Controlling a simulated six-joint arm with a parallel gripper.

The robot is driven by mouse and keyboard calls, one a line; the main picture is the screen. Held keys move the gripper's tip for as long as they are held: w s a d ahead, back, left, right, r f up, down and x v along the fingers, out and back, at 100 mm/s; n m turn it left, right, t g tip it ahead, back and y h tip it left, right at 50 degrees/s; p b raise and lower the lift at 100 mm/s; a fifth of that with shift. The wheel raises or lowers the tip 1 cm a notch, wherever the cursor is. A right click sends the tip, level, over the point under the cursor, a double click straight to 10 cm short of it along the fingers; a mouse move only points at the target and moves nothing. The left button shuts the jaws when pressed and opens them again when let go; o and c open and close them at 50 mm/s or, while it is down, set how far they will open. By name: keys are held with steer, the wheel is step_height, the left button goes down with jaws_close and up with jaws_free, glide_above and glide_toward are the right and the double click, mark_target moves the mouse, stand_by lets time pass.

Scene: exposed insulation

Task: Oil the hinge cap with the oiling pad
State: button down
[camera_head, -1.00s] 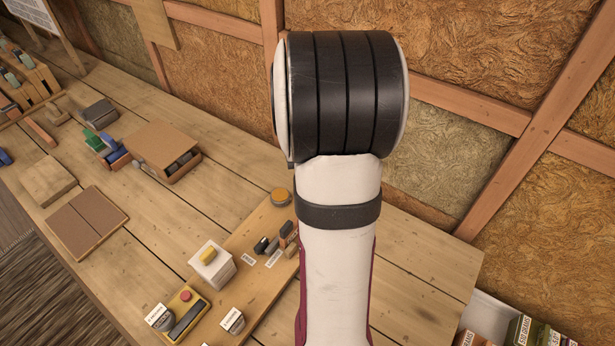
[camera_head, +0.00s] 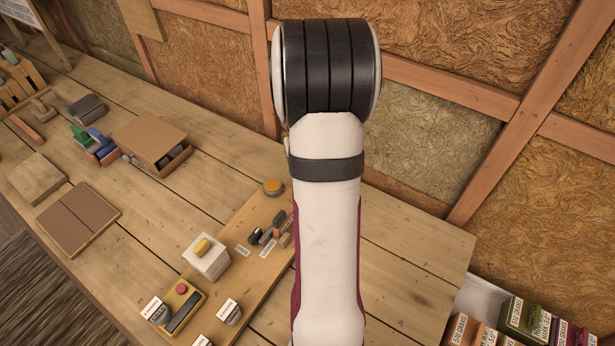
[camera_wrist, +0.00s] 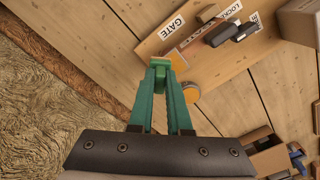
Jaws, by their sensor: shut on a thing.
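My gripper (camera_wrist: 160,75) has green fingers that come together at the tips in the wrist view. An orange patch (camera_wrist: 178,60) lies just beside the pad on the board, partly hidden. A round orange-topped piece (camera_wrist: 189,93) is close to the right of the fingers. It also shows in the head view (camera_head: 273,186). I cannot tell which is the hinge cap. The arm hides my gripper in the head view.
The board (camera_head: 235,272) carries dark latch parts (camera_head: 262,235), a white block (camera_head: 206,258) with a yellow top and a yellow box (camera_head: 190,292) with a red button. The insulated wall (camera_head: 420,130) rises behind the bench.

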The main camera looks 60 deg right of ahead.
steer(key=shift+a, duration=1.25)
step_height(320, 180, up, 8)
steer(key=w+a+r+n, duration=0.3)
steer(key=w+a, duration=0.1)
steer(key=a, duration=0.5)
steer(key=w+a+r+n, duration=0.3)
steer(key=w+a, duration=0.1)
steer(key=a, duration=0.5)
steer(key=w+a+r+n, duration=0.2)
steer(key=w+a+n, duration=0.1)
steer(key=a, duration=0.7)
steer(key=shift+w+r, duration=0.4)
steer(key=shift+w, duration=0.45)
steer(key=shift+d, duration=0.15)
